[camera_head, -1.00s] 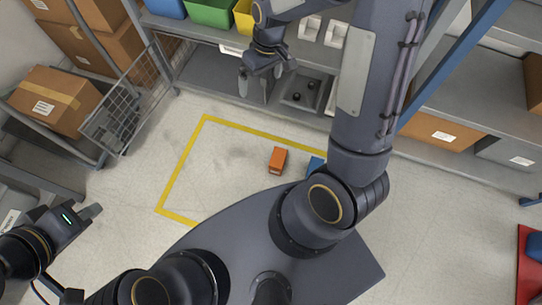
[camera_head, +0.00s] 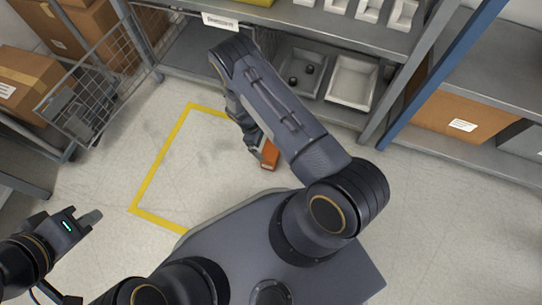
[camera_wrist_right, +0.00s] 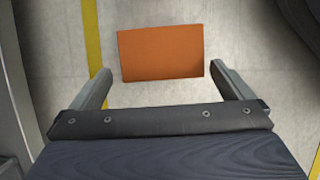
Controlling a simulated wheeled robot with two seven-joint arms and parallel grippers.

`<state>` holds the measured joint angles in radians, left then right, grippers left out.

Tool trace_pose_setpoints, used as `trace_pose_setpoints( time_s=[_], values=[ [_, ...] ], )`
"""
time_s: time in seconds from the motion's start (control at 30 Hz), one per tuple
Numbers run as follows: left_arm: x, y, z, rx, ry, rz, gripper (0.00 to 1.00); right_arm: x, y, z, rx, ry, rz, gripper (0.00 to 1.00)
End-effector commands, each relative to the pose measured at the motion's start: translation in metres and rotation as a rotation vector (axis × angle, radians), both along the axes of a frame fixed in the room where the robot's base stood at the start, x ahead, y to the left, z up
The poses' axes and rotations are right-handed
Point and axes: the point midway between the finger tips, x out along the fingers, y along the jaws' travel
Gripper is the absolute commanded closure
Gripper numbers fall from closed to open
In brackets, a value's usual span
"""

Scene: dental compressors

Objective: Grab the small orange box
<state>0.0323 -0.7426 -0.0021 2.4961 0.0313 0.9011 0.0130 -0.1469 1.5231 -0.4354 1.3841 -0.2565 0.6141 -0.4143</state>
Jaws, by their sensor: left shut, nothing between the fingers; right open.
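The small orange box (camera_head: 269,155) sits on the floor inside the yellow-taped area, partly hidden by my right arm in the head view. In the right wrist view the orange box (camera_wrist_right: 161,53) lies ahead of the fingertips, roughly centred between them. My right gripper (camera_wrist_right: 170,78) is open, its fingers on either side of the near end of the view of the box, with nothing held. In the head view its fingers are mostly hidden by the arm. My left gripper (camera_head: 92,218) is shut and empty at the lower left, away from the box.
Yellow floor tape (camera_head: 160,165) outlines the area. A grey shelf (camera_head: 340,112) with white bins (camera_head: 350,80) stands behind. A wire basket (camera_head: 85,105) and cardboard boxes (camera_head: 30,75) are at the left. Floor left of the orange box is clear.

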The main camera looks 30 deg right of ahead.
Motion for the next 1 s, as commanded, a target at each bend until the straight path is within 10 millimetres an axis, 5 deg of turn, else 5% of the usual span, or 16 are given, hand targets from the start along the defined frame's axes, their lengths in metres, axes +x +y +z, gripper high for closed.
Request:
trace_pose_setpoints(
  time_s=[0.1,0.6,0.87,1.0],
  values=[
    [0.000,0.000,-0.014,0.000,0.000,0.000,1.00,-0.007,-0.005,-0.024,0.000,0.001,0.000,0.00],
    [0.000,0.000,-0.046,0.000,0.001,0.000,1.00,-0.021,-0.016,-0.077,0.000,0.001,-0.003,0.00],
    [0.000,0.000,-0.045,0.000,0.000,0.000,1.00,-0.022,-0.017,-0.079,0.000,0.000,-0.001,0.00],
    [0.000,0.000,-0.045,0.000,0.000,0.000,1.00,-0.022,-0.017,-0.079,0.000,0.000,-0.001,0.16]
  ],
)
